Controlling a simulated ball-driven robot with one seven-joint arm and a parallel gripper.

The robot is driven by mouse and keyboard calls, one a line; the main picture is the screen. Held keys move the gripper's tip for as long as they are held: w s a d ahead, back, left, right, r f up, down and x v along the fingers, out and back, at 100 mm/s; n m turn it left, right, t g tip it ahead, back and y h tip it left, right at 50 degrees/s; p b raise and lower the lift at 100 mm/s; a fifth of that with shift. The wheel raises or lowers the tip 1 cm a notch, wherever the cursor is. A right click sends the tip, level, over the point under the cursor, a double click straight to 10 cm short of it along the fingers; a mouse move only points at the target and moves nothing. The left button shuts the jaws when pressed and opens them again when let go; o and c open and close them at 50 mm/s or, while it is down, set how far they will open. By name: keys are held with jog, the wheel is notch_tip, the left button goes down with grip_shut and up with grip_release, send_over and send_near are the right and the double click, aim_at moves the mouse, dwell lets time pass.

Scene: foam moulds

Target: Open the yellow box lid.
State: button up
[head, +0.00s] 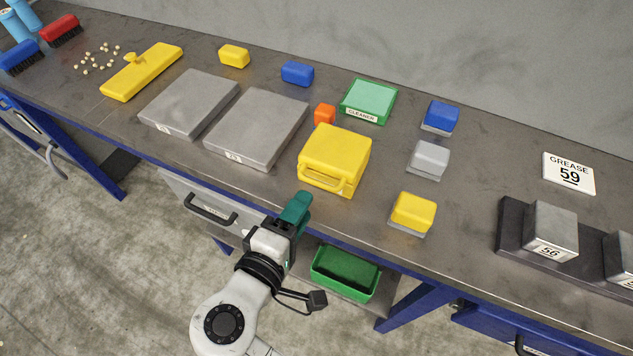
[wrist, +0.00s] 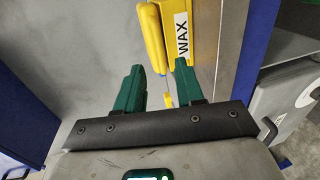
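The yellow box (head: 337,150) stands on the workbench, right of two grey slabs, with a handle (head: 322,181) on its front. Its top looks shut. In the wrist view, a yellow surface with a WAX label (wrist: 181,35) and a yellow bar beside it (wrist: 151,45) show at the top, cut off by the frame. My gripper (head: 298,208) has green fingers and is by the bench's front edge, just in front of the box and apart from it. In the wrist view its fingers (wrist: 160,75) are spread with nothing held between them.
The grey slabs (head: 258,128) lie left of the box. A flat yellow piece with a knob (head: 142,70) lies farther left. An orange block (head: 325,115) and a green CLEANER box (head: 369,100) stand behind. A yellow block (head: 413,212) is to the right. A green bin (head: 345,272) is below the bench.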

send_near(332, 158)
jog(key=w+f, duration=0.2)
jog(key=f, duration=0.1)
jog(key=shift+w+d+f, duration=0.1)
jog(key=shift+w+d, duration=0.3)
jog(key=shift+c, duration=0.4)
grip_shut()
